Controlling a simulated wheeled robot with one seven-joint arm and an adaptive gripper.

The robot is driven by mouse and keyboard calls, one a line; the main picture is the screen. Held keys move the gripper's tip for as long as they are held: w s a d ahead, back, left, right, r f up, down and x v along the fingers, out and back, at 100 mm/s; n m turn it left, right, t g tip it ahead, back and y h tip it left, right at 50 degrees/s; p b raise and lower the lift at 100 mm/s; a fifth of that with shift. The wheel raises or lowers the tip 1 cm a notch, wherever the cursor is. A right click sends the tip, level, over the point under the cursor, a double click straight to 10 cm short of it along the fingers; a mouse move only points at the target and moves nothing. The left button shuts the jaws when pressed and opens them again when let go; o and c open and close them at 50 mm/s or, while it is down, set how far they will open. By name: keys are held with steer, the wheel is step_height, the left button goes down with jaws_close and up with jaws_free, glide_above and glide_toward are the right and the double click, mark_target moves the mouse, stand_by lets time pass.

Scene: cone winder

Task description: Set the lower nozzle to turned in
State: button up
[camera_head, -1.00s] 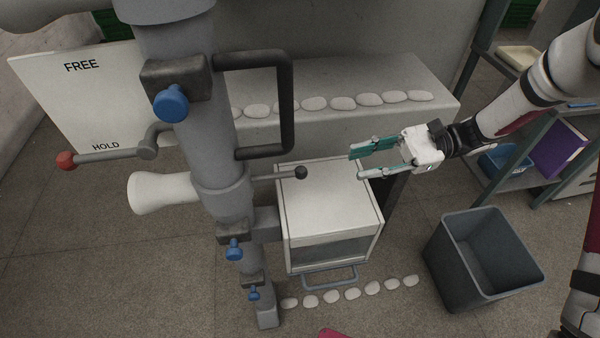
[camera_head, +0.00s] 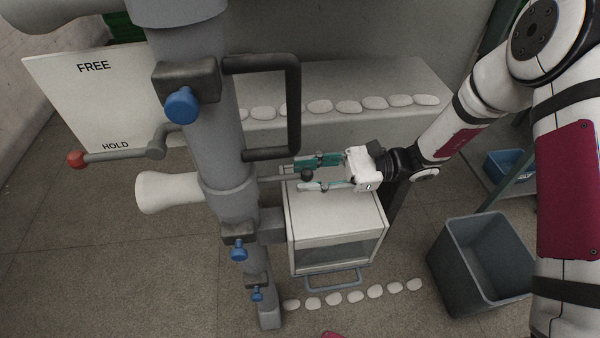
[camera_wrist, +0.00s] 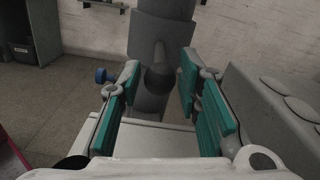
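A grey upright column carries a collar (camera_head: 231,205) with a white flared nozzle (camera_head: 166,192) pointing left. A thin rod with a dark ball knob (camera_head: 307,175) sticks out of the collar to the right, opposite the nozzle. The knob also shows in the wrist view (camera_wrist: 159,76), end-on in front of the column. My gripper (camera_head: 299,174) has come in from the right, with its teal-padded fingers apart. The knob lies between the fingers, with gaps on both sides in the wrist view. The rod is partly hidden by the fingers in the head view.
A dark bent handle (camera_head: 292,105) stands above my gripper. A white cabinet (camera_head: 335,222) is just below it. A red-tipped lever (camera_head: 110,156) sits left by a FREE/HOLD plate (camera_head: 85,85). A ledge with pale stones (camera_head: 374,102) lies behind; a grey bin (camera_head: 480,265) stands right.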

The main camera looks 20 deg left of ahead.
steer(key=shift+x, duration=0.9)
jaws_close()
